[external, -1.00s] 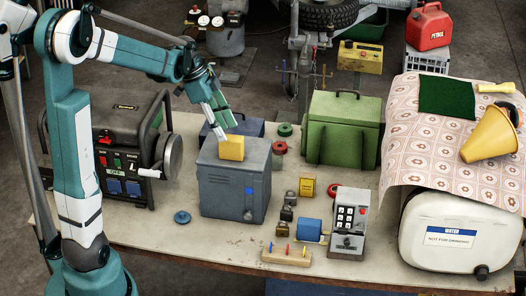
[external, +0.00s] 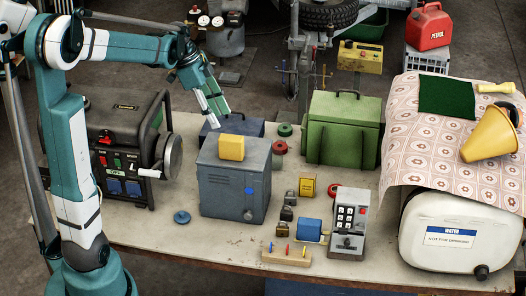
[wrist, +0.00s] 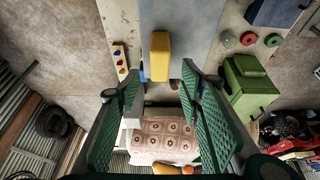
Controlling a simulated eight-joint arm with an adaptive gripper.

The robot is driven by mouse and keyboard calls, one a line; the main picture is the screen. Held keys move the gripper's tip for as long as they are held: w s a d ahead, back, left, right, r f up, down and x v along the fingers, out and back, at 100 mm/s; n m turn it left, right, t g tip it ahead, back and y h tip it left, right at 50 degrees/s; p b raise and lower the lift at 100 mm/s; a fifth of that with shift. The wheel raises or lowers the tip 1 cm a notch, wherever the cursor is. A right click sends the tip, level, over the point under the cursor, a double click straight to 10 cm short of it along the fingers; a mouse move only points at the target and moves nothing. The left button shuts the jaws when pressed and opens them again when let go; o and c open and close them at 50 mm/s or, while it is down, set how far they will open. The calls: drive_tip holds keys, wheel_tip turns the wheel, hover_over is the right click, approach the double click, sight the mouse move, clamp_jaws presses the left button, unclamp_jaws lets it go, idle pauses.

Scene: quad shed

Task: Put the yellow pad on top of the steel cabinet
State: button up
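The yellow pad (external: 231,147) stands on the top of the grey steel cabinet (external: 232,189), near the middle of its top face. In the wrist view the pad (wrist: 160,57) shows beyond my fingertips, with the cabinet top (wrist: 206,30) around it. My gripper (external: 215,130) is above and behind the pad, clear of it. In the wrist view its two green finger pads (wrist: 154,95) are spread wide with nothing between them.
A green metal box (external: 344,128) stands to the right and a dark blue box (external: 236,126) behind the cabinet. A generator (external: 125,150) stands at left. A keypad box (external: 347,218), padlocks and a pegged wooden block (external: 286,254) are at front right.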

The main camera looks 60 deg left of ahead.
idle(0.3)
drive_tip(key=s+d+n+t+y, duration=0.1)
drive_tip(key=s+d+n, duration=0.2)
drive_tip(key=s+d, duration=0.3)
drive_tip(key=s+d+r+n+t+y, duration=0.1)
drive_tip(key=s+d+n, duration=0.2)
drive_tip(key=d, duration=1)
drive_tip(key=s+d+r+n+t+y, duration=0.1)
drive_tip(key=s+d+n+t, duration=0.1)
drive_tip(key=s+d, duration=0.6)
drive_tip(key=shift+s+d+n, duration=0.3)
drive_tip(key=shift+d+n, duration=0.2)
drive_tip(key=shift+d, duration=0.2)
